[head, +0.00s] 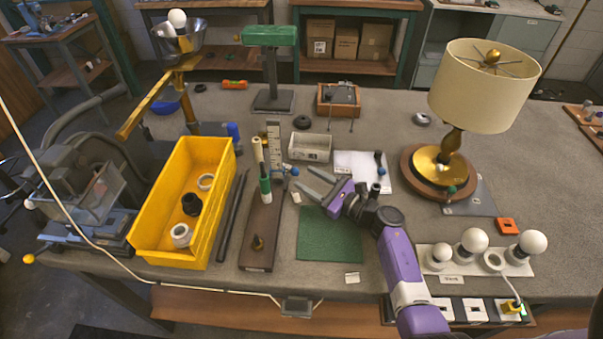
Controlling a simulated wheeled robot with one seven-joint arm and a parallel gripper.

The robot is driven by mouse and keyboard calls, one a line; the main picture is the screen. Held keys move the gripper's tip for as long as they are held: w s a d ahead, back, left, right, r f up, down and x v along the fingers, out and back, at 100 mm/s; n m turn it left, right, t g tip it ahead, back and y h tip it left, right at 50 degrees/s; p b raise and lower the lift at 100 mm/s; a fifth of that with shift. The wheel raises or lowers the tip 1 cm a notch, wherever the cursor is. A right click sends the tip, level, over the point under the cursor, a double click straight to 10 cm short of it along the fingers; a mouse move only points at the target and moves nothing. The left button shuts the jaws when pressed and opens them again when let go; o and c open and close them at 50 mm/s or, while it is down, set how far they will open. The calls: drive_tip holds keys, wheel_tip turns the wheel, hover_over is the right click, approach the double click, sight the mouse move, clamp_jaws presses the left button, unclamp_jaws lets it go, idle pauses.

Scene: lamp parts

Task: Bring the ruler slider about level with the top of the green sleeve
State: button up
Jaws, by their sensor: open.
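An upright ruler (274,142) stands on the brown wooden base (260,235). A slider with a blue knob (294,171) sits low on the ruler and sticks out to its right. A green sleeve (265,190) is on the upright just in front of the ruler, with a cream piece (258,150) above it. In the picture the slider shows near the height of the sleeve's top; the exact level is hard to tell from this angle. My gripper (304,180) is open and empty, its fingers pointing left toward the blue knob, apparently apart from it.
A yellow bin (218,190) with rings is at left, beside dark rods (233,215). A green mat (330,240) lies below my gripper. A grey tray (310,147) and white paper (362,165) lie behind. A lamp (484,90) and a bulb board (462,268) are at right.

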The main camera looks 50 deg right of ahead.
sight(285, 171)
drive_tip(key=shift+w+a, duration=0.1)
drive_tip(key=shift+w, duration=1.35)
drive_tip(key=shift+c, duration=0.5)
clamp_jaws()
